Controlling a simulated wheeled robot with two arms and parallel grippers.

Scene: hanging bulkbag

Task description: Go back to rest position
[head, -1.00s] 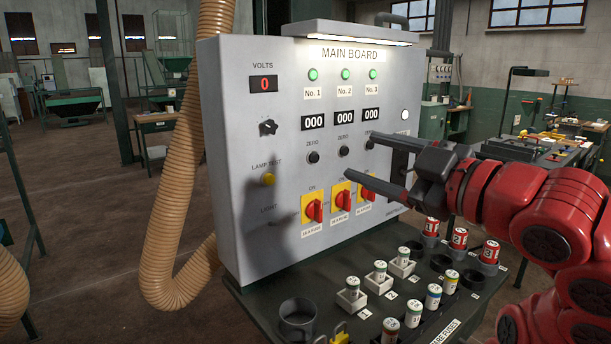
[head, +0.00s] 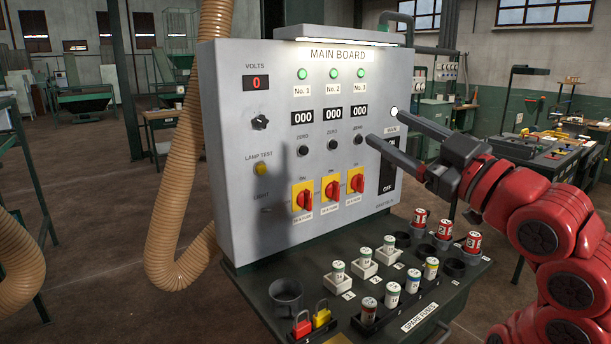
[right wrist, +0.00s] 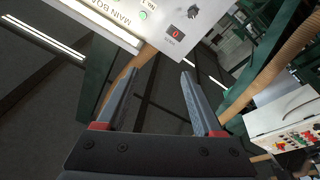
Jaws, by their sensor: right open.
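My right gripper (head: 379,127) is open and empty in the head view, in front of the right part of the grey main board (head: 225,190). Its two dark fingers are spread apart and point left toward the panel; I cannot tell how far they are from its face. The red arm behind it comes in from the right. In the right wrist view the same open fingers (right wrist: 155,85) have nothing between them, and part of the main board (right wrist: 190,10) shows tilted at the top. My left gripper is not in view.
A tan hose (head: 165,230) hangs at the left. Open floor lies left.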

